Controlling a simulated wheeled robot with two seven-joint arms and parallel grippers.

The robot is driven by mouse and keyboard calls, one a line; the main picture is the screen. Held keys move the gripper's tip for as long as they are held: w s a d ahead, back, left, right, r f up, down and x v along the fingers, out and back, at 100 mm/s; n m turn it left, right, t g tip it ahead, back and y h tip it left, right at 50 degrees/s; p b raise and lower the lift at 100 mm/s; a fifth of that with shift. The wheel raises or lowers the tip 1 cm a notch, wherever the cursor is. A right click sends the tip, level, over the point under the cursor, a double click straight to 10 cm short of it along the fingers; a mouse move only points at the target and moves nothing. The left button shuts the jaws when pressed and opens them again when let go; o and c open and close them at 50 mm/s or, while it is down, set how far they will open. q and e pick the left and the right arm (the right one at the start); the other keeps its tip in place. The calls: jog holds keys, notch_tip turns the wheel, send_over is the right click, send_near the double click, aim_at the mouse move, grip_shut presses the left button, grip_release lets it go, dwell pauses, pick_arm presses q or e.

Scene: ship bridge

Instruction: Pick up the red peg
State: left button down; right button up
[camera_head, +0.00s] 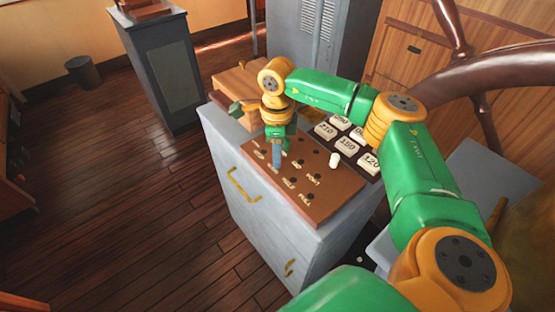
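A brown peg board (318,205) with rows of dark holes and white lettering lies on top of a grey cabinet. My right gripper (278,155) points down over the left part of this board. A narrow blue upright piece (276,163) shows right at its fingertips; I cannot tell whether it is held. The gripper's opening is too small and covered to make out. I see no red peg; the gripper and arm hide part of the board. A white peg (334,159) stands upright at the board's right side. My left gripper is not in view.
The grey cabinet (225,165) has brass handles. White number tiles (346,146) lie behind the board, and a wooden box (236,84) stands at its far left. A large ship's wheel (480,82) is at right.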

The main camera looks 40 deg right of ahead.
jog(key=shift+s+a+r, duration=0.1)
jog(key=shift+s+a, duration=0.05)
grip_shut()
